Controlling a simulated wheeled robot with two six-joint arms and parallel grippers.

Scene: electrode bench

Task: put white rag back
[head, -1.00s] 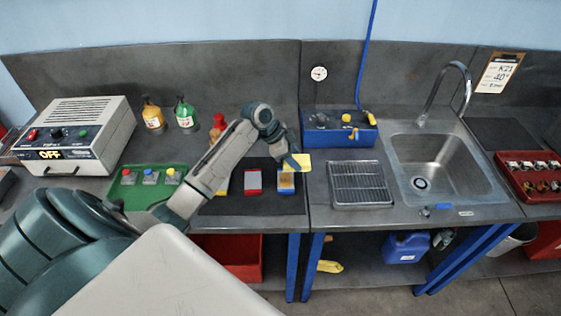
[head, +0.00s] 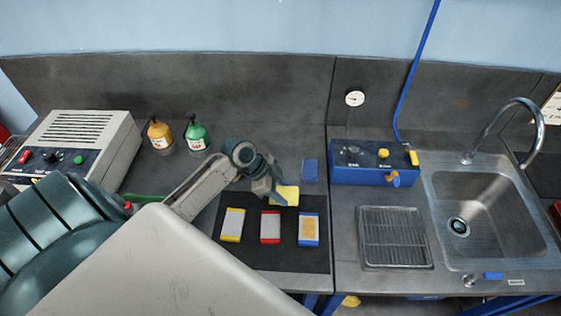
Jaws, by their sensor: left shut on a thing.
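My left gripper (head: 274,192) is shut on a flat, pale yellow piece (head: 287,195), which could be a cloth or rag. It holds the piece at the back part of the black mat (head: 280,257), behind the red-edged and blue-edged blocks; I cannot tell whether the piece touches the mat. No plainly white rag shows. On the mat are a yellow-edged block (head: 232,225), a red-edged block (head: 270,227) and a blue-edged block with a tan top (head: 308,229). A blue pad (head: 310,170) lies just behind the mat. My right gripper is out of view.
A blue box with knobs (head: 372,176), a wire rack (head: 394,237) and a sink (head: 490,213) are to the right. An orange bottle (head: 160,137), a green bottle (head: 196,138) and a grey device (head: 85,145) stand at the left. My arm hides most of the green tray.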

